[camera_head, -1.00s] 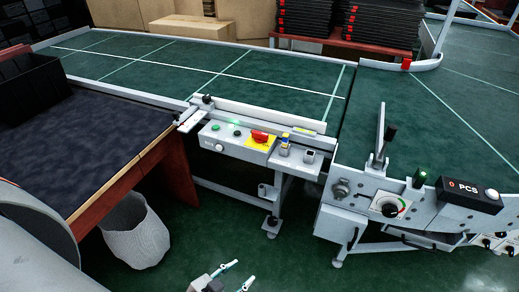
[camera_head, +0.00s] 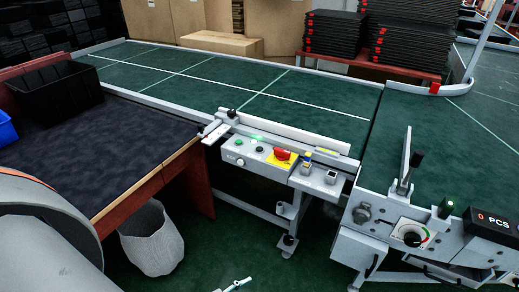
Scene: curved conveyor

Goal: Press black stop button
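The conveyor's grey control box (camera_head: 262,167) is at the middle of the view. On its face are a red mushroom button (camera_head: 282,154) on a yellow plate, a green button (camera_head: 239,142), a white round knob (camera_head: 240,162) and a small dark button (camera_head: 259,149). My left gripper (camera_head: 231,288) shows only light fingertips at the bottom edge, below and well apart from the box. They look spread, with nothing between them. My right gripper is not in view.
A dark-topped table (camera_head: 95,150) with a black bin (camera_head: 50,88) stands at left. A white waste basket (camera_head: 152,240) is on the floor below it. A counter unit with a dial (camera_head: 409,232) is at right. Floor between them is clear.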

